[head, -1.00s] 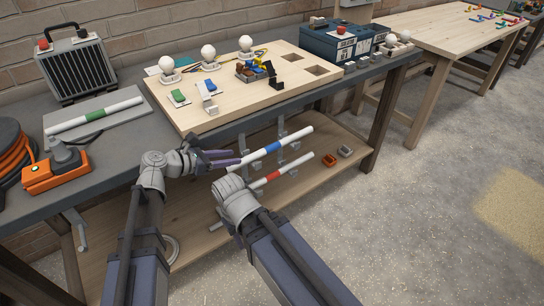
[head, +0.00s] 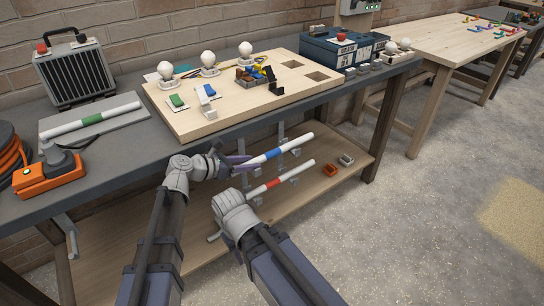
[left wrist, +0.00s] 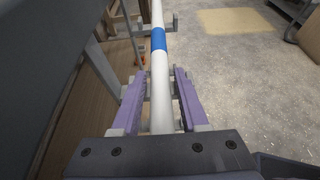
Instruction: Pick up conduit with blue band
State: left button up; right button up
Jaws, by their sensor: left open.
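The white conduit with the blue band (head: 298,144) rests on grey brackets at the front of the bench, below the top. My left gripper (head: 242,162) is open at the conduit's near left end. In the left wrist view the conduit (left wrist: 160,92) runs lengthwise between the two purple fingers, with the blue band beyond their tips.
A conduit with a red band (head: 298,169) lies on brackets just below. A conduit with a green band (head: 95,119) lies on a grey board at the left of the bench. An orange and a grey block (head: 346,159) sit on the lower shelf (head: 320,190).

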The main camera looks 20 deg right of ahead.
pick_arm(q)
grip_shut()
jog(key=shift+r, duration=0.2)
dwell(0.6)
notch_tip(320, 180, up, 18)
jog(key=p, duration=1.8)
jog(key=shift+f, duration=0.1)
